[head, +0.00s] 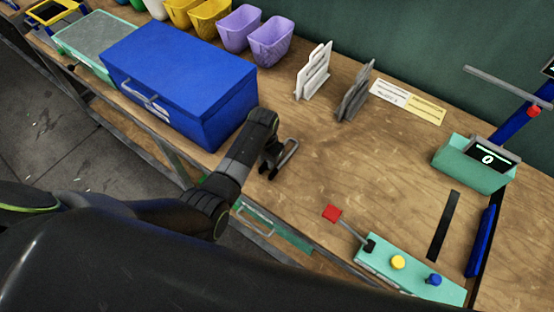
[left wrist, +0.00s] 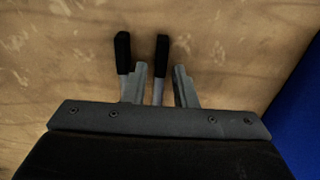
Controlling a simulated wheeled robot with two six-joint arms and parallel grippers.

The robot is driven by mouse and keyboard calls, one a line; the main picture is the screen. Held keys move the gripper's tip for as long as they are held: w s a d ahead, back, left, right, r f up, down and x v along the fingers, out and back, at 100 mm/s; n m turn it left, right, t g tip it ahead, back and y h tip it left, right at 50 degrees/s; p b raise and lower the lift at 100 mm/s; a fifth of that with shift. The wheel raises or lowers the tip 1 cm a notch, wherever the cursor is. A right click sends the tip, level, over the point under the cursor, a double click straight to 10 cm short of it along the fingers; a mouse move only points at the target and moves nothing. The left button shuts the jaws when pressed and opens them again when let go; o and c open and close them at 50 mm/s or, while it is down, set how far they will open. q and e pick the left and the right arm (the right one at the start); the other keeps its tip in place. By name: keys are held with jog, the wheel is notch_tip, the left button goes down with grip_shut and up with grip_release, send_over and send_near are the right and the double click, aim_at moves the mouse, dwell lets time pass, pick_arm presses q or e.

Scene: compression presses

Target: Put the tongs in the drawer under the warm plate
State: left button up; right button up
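The tongs (head: 289,153) are silver with black tips and show beside my left gripper (head: 268,163), above or on the wooden worktop near its front edge. In the left wrist view, their two black-tipped legs (left wrist: 161,55) point away from me. My left gripper's grey fingers (left wrist: 159,85) appear either side of the right leg, with wood visible between leg and fingers. The rest of the tongs is hidden behind the gripper body. A green drawer with a metal handle (head: 257,219) shows below the worktop's front edge, partly hidden by my arm. My right gripper is not in view.
A blue box (head: 185,75) with a front handle stands left of my gripper. A green unit with a grey top (head: 98,37) is farther left. White (head: 313,72) and grey racks (head: 355,92) stand behind. A teal lever panel (head: 410,268) lies front right. The worktop's middle is clear.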

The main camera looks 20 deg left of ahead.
pick_arm(q)
grip_shut()
